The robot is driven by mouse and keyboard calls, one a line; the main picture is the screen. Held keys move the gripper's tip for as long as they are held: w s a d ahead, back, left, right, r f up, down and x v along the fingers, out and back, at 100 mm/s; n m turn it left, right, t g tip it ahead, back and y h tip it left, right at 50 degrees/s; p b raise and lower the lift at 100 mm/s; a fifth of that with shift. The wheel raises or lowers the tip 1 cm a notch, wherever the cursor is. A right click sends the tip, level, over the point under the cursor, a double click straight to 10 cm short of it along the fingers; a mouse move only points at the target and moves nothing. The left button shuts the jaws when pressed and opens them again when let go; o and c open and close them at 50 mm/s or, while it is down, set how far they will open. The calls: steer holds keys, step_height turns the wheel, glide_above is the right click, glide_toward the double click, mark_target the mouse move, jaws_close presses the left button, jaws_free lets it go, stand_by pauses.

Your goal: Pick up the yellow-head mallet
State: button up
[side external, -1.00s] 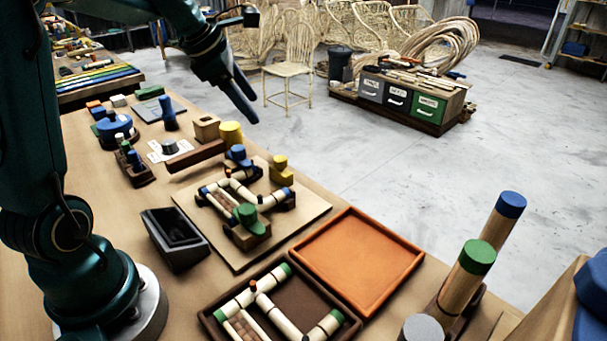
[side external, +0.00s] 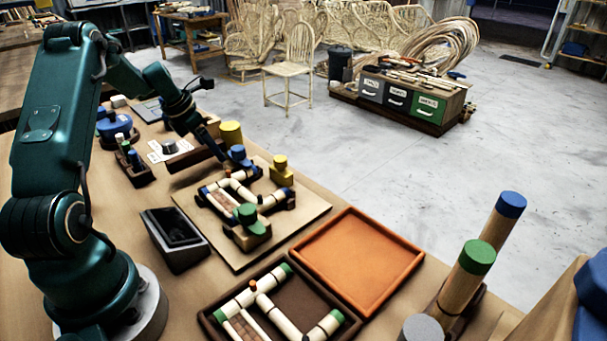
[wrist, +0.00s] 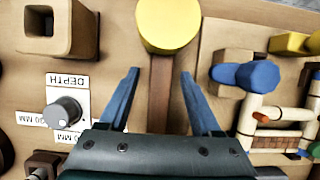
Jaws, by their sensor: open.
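The yellow-head mallet lies on the bench, with its yellow head (side external: 231,132) at the far end and its brown handle (side external: 190,160) running left. In the wrist view its yellow head (wrist: 168,24) is at the top and its dark brown handle (wrist: 160,92) runs down between my fingers. My gripper (wrist: 159,74) is open, with one blue finger on each side of the handle and gaps on both sides. In the side view my gripper (side external: 212,147) is low over the handle, close to the head. The handle's lower end is hidden by my gripper body in the wrist view.
A board (side external: 280,236) with a blue-topped clamp (wrist: 245,75) and a rattan frame (wrist: 268,113) lies right of the mallet. A depth dial (wrist: 64,112) and a hollow wooden block (wrist: 57,30) are to its left. An orange tray (side external: 357,258) is empty.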

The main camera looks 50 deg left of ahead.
steer(key=shift+f, duration=0.15)
jaws_close()
